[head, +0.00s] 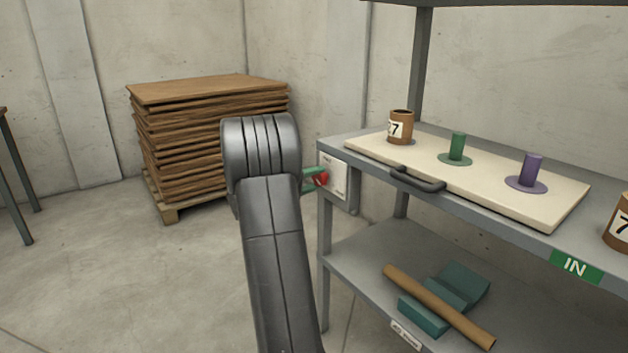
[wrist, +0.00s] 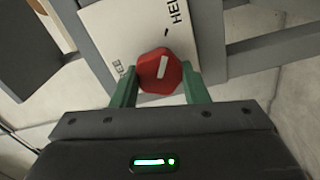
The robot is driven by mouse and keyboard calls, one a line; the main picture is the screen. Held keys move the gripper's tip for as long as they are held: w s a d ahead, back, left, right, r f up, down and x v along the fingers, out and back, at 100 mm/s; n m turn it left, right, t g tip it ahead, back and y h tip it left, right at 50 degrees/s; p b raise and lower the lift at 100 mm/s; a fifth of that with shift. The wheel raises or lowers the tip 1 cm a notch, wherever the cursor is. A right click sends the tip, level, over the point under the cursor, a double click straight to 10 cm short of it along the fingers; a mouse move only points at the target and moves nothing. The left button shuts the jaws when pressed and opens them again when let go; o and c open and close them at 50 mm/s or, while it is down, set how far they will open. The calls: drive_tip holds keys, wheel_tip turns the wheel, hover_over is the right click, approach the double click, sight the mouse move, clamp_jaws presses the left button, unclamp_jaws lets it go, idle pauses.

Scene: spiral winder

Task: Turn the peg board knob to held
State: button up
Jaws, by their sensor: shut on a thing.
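The red knob (wrist: 160,71) sits on a white plate (wrist: 105,30) with printed labels, one beginning "HEL" at the upper right and another, partly hidden, at the left. A white pointer bar on the knob stands nearly upright, leaning slightly right. My gripper (wrist: 161,82) has its two green fingers on either side of the knob and is shut on it. In the head view the knob (head: 321,179) and plate (head: 336,178) are on the left end of the shelf, and my arm hides part of the gripper (head: 314,180). The peg board (head: 400,160) lies on the top shelf.
The board carries a brown tube marked 7 (head: 400,127), a green peg (head: 457,147) and a purple peg (head: 531,170). A dark handle (head: 417,180) is at its front edge. A stack of brown sheets (head: 210,140) stands on a pallet behind my arm.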

drive_tip(key=o, duration=1)
drive_tip(key=shift+c, duration=0.2)
drive_tip(key=p+v, duration=0.3)
drive_tip(key=v, duration=1.1)
drive_tip(key=shift+p, duration=0.3)
drive_tip(key=b+x, duration=0.3)
drive_tip(key=x, duration=0.9)
drive_tip(key=shift+w+d+f, duration=0.15)
drive_tip(key=shift+w+d, duration=0.05)
drive_tip(key=shift+d, duration=0.05)
drive_tip(key=shift+w+d+b, duration=0.3)
drive_tip(key=shift+w+d, duration=0.1)
drive_tip(key=shift+d, duration=0.15)
